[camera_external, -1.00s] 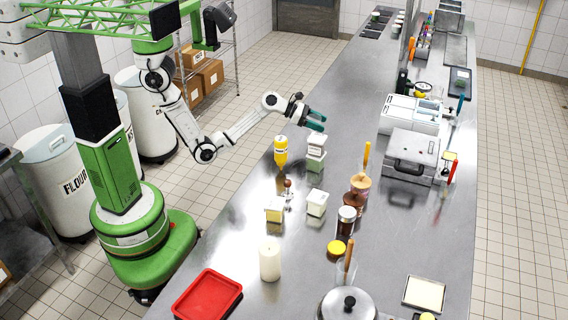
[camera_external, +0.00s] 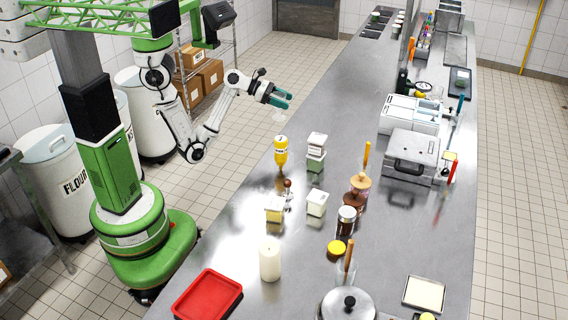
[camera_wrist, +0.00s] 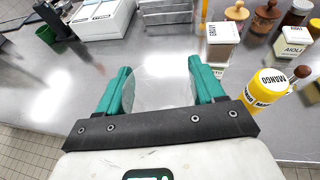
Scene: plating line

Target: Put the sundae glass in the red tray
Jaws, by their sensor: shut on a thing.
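My gripper (camera_external: 284,99) is up over the counter's left edge, beyond the yellow mango bottle. In the wrist view its two green fingers (camera_wrist: 158,75) are closed on the sides of a clear sundae glass (camera_wrist: 158,92). The glass is so transparent that its outline is faint. It hangs just below the fingers in the external view (camera_external: 279,116), clear of the counter. The red tray (camera_external: 207,296) lies empty at the near left end of the counter, well away from my gripper. The tray is outside the wrist view.
A lidded pot (camera_external: 347,304) is right of the tray. The far counter's left side is bare.

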